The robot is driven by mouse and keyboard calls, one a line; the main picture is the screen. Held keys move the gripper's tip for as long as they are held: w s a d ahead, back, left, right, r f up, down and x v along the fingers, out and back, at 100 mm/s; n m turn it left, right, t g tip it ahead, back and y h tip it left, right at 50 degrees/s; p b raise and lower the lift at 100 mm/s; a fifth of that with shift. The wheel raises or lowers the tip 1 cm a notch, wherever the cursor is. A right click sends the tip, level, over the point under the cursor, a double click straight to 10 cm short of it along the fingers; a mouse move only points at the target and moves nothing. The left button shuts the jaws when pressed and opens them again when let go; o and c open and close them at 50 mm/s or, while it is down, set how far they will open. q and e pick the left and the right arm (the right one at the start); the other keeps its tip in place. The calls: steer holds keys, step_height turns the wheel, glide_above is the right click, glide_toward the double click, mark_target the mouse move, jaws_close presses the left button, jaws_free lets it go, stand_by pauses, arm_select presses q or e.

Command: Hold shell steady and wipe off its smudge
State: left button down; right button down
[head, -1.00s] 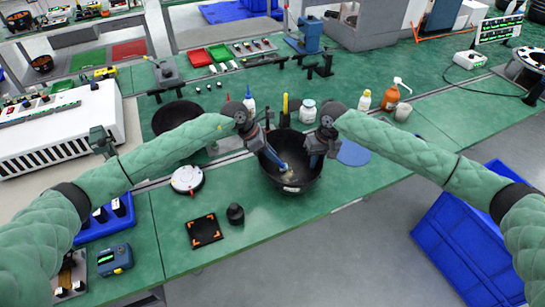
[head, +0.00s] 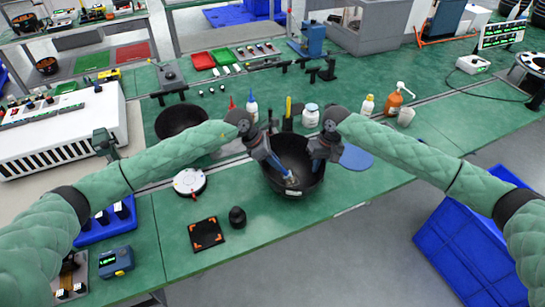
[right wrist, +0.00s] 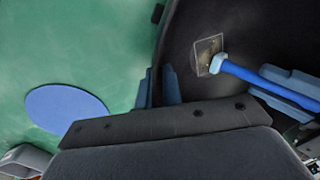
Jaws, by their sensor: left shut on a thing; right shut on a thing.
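The shell (head: 272,181) is a black, bowl-shaped part near the front edge of the green table. My right gripper (head: 317,163) is shut on its right rim; the right wrist view also shows the shell's dark inner wall (right wrist: 230,25). My left gripper (head: 277,163) reaches into the shell and is shut on a blue-handled wiping tool (right wrist: 250,75). The tool's small, see-through brownish head lies at the inner wall, seemingly touching it. A faint pale patch shows around the head; the head partly hides the wall there, so I cannot tell the smudge's full extent.
A flat blue disc (head: 356,158) lies right of the shell. A white round gauge (head: 189,182), a black knob (head: 237,217) and a black square pad (head: 206,235) lie to the left. Bottles, including a white jar (head: 310,116), stand behind. A blue crate (head: 465,250) is beyond the front edge.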

arm_select(q)
steer(key=shift+s+d, duration=0.35)
steer(key=shift+s, duration=0.35)
steer(key=shift+s+d, duration=0.4)
steer(key=shift+s, duration=0.35)
steer(key=shift+s+d, duration=0.35)
steer(key=shift+s, duration=0.35)
steer(key=shift+r, duration=0.1)
step_height(320, 180, up, 6)
steer(key=shift+r, duration=1.5)
steer(key=shift+f, duration=0.1)
steer(key=shift+w+d+f, duration=0.1)
steer(key=shift+d+f, duration=0.05)
steer(key=shift+f, duration=0.4)
steer(key=shift+w+d+f, duration=0.1)
steer(key=shift+f, duration=0.4)
